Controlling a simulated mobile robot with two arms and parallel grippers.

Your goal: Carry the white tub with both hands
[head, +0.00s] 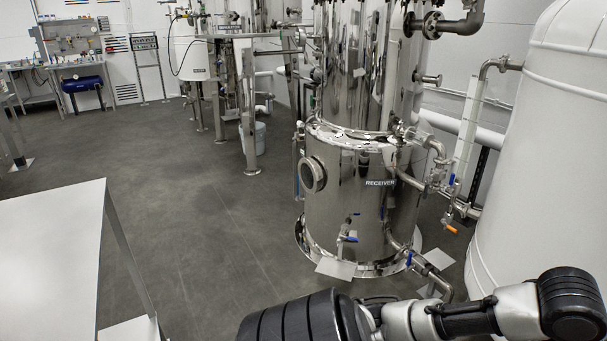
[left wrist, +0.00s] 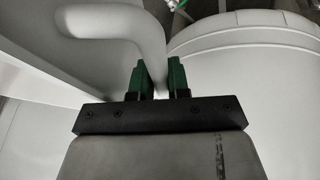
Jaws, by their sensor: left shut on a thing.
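In the left wrist view my left gripper (left wrist: 161,78) has its green fingers shut on a thick, pale, bent handle (left wrist: 145,35). The handle appears to belong to the white tub (left wrist: 40,65), whose pale wall fills the left side of that view. Most of the tub is outside the picture, so its contents and support cannot be seen. In the head view neither the tub nor a gripper shows; only my grey and black arm links cross the bottom right. My right gripper is in neither view.
A steel receiver tank (head: 345,210) stands ahead with valves and pipes low down. A large white tank (head: 550,170) is close on the right. A white table (head: 50,260) is at the lower left. Dark floor (head: 200,220) between table and receiver is clear.

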